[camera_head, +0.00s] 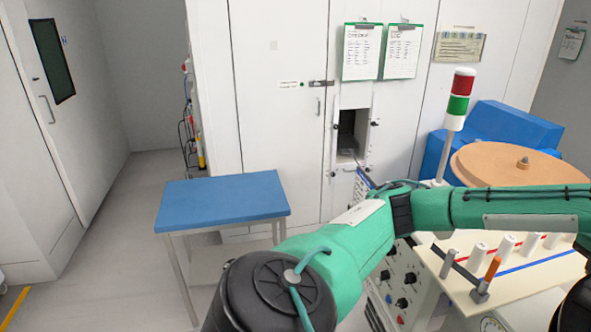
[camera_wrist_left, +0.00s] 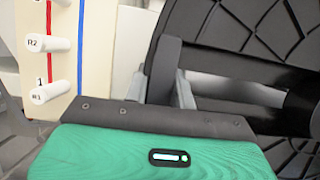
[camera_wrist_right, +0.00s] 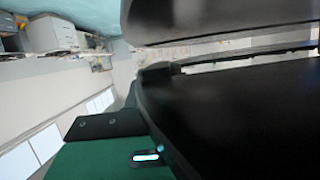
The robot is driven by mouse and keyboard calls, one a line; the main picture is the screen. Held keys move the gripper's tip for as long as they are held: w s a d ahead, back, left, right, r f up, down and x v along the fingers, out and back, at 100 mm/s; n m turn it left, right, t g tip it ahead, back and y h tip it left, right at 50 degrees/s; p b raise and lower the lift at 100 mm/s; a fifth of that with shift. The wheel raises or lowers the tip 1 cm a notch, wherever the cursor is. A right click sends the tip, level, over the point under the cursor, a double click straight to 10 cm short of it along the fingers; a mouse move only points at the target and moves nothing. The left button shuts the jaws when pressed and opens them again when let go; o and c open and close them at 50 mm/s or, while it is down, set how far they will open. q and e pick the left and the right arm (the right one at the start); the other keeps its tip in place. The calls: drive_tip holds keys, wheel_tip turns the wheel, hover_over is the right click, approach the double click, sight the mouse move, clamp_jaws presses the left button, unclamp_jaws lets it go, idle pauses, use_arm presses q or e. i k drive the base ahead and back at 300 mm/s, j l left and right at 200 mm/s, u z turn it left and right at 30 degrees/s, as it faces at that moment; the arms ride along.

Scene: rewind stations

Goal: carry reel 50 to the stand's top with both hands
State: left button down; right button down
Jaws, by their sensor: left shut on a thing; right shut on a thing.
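A large black reel (camera_wrist_left: 250,40) with a ribbed flange fills the right of the left wrist view; no number is readable on it. My left gripper (camera_wrist_left: 174,84) is shut on the reel near its edge. In the right wrist view black reel surfaces (camera_wrist_right: 240,110) fill the right side. My right gripper (camera_wrist_right: 130,122) is shut on the reel, its fingertips largely hidden.
A cream machine panel with white pegs (camera_head: 507,245) and an orange-tipped lever (camera_head: 492,268) is at right. A tan disc (camera_head: 520,162), a red-green signal lamp (camera_head: 459,98) and a blue housing (camera_head: 510,125) are behind. Floor (camera_head: 120,240) left of the stand is clear.

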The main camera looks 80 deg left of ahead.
sight(217, 196)
drive_tip(key=k+j+u, duration=0.15)
drive_tip(key=k, duration=1.05)
drive_tip(key=u, duration=2.6)
drive_tip(key=i+l+u, duration=0.15)
drive_tip(key=i, duration=0.15)
drive_tip(key=i+l+u, duration=0.1)
drive_tip(key=i+l, duration=0.25)
drive_tip(key=i, duration=0.2)
drive_tip(key=i+l, duration=0.25)
drive_tip(key=i, duration=0.15)
drive_tip(key=i+l, duration=0.25)
drive_tip(key=i, duration=0.2)
drive_tip(key=i+l, duration=0.25)
drive_tip(key=i, duration=0.2)
